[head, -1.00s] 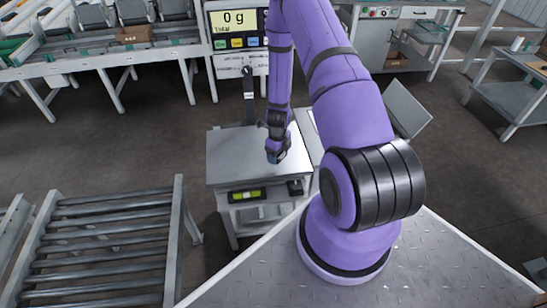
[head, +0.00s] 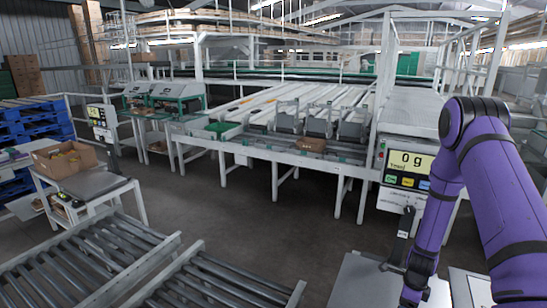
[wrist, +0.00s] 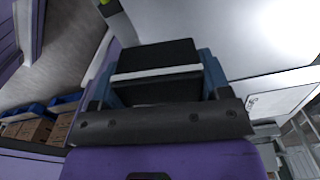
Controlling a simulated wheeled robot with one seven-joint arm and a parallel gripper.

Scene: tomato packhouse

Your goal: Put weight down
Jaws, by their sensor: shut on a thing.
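My gripper (wrist: 158,75) is shut on a dark, block-like weight (wrist: 155,56) with a pale band across it. The blue fingers sit on both sides of the weight in the wrist view. The bare metal scale plate (wrist: 245,35) lies beyond it there. In the head view my arm reaches down to the scale plate (head: 352,285) at the bottom right, and the fingers and weight are cut off. The scale display (head: 410,162) reads 0 g. I cannot tell whether the weight touches the plate.
Roller conveyors (head: 95,255) fill the lower left. A second bench with a scale plate (head: 88,184) and a cardboard box (head: 65,158) stands at the left. A long sorting line (head: 270,153) runs behind. Open floor (head: 240,215) lies between.

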